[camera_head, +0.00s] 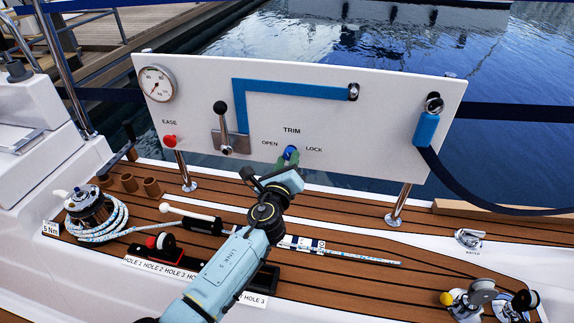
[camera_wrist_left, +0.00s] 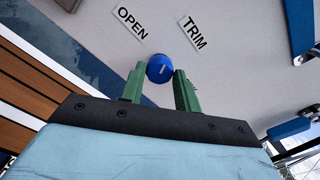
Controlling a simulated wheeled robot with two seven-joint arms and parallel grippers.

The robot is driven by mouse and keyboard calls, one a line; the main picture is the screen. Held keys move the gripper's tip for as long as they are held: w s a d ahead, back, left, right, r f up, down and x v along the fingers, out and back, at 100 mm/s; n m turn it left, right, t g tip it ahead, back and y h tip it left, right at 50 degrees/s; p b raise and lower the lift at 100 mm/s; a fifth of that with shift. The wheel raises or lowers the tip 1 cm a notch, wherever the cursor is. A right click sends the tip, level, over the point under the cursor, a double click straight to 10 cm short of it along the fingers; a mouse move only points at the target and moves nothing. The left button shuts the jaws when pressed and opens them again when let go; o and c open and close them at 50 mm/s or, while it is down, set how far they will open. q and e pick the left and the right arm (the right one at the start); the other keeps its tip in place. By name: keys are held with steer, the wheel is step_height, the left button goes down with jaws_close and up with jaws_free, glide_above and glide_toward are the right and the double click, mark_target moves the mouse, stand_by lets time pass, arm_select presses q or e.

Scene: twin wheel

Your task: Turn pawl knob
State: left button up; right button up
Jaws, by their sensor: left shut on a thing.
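A round blue knob (camera_head: 291,152) sits on the white panel (camera_head: 330,110), under the word TRIM and between OPEN on its left and LOCK on its right. It also shows in the left wrist view (camera_wrist_left: 160,68), with a short pale mark on its face. My left gripper (camera_head: 285,158) reaches up to it from below. Its two green fingers (camera_wrist_left: 160,76) stand on either side of the knob and are shut on it. My own arm and gripper body hide part of the deck below the panel. My right gripper is not in view.
The panel also carries a gauge (camera_head: 157,84), a red EASE button (camera_head: 170,141), a black-knobbed lever (camera_head: 222,125) and a blue strip (camera_head: 290,88). A coiled rope (camera_head: 112,218) lies around a winch (camera_head: 88,204) at left. Metal posts (camera_head: 399,205) hold the panel above the wooden deck.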

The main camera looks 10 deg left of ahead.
arm_select(q)
steer(key=n+b, duration=0.2)
steer(key=n, duration=0.4)
steer(key=shift+f+n, duration=0.15)
steer(key=shift+n, duration=0.15)
steer(key=n+b, duration=0.1)
steer(key=n, duration=0.1)
steer(key=shift+n, duration=2.2)
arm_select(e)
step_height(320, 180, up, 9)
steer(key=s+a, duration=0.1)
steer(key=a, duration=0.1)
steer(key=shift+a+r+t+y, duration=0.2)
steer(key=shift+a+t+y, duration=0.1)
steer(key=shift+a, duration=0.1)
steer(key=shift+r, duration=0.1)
arm_select(q)
steer(key=o, duration=1)
